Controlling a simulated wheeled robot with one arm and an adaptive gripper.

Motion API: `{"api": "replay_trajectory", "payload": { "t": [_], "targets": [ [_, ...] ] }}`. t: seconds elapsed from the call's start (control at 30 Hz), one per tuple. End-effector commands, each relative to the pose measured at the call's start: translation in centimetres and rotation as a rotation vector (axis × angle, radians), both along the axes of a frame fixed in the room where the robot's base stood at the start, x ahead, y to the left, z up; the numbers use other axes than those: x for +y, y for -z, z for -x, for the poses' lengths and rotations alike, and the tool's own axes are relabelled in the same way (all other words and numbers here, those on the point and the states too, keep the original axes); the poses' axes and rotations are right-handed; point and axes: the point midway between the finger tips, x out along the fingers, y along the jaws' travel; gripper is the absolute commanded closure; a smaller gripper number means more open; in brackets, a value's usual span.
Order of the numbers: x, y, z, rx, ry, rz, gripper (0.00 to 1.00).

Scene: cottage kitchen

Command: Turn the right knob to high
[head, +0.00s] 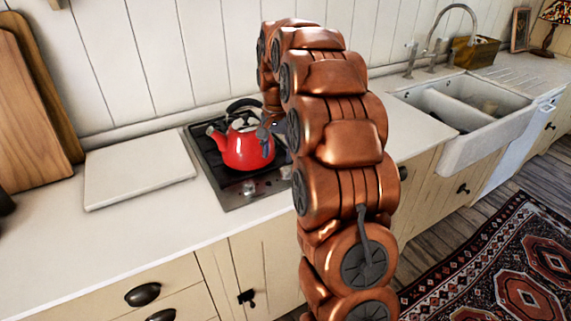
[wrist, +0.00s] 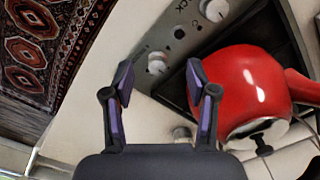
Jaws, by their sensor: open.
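The stove's control strip shows two pale round knobs in the wrist view. The right knob (wrist: 157,63) appears between the spread fingers of my gripper (wrist: 160,80), with no contact visible. The left knob (wrist: 214,9) is farther up, at the top edge. In the head view the left knob (head: 248,187) and right knob (head: 285,172) sit on the front strip, the right one close beside my arm. My gripper is open and empty. In the head view it is mostly hidden behind my arm. The knob's pointer is too small to read.
A red kettle (head: 247,148) stands on the stove (head: 210,165), close to my right finger in the wrist view (wrist: 243,82). A white board (head: 138,167) lies left of the stove. The sink (head: 468,115) is to the right. The front counter is clear.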

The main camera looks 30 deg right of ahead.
Motion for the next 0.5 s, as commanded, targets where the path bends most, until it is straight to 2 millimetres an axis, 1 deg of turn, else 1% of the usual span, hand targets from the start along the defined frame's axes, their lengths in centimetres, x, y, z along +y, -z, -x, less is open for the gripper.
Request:
{"api": "replay_trajectory", "payload": {
  "t": [0.03,0.1,0.2,0.33,0.5],
  "targets": [
    [-1.2,0.3,-0.8,-0.002,0.031,0.002,0.42],
    [-2.4,0.7,-1.5,-0.003,0.068,0.004,0.42],
    [-3.7,0.9,-2.3,-0.010,0.104,0.009,0.42],
    [-4.5,1.3,-2.7,-0.010,0.128,0.011,0.42],
    [-4.6,2.2,-2.8,-0.010,0.133,0.012,0.42]
  ]
}}
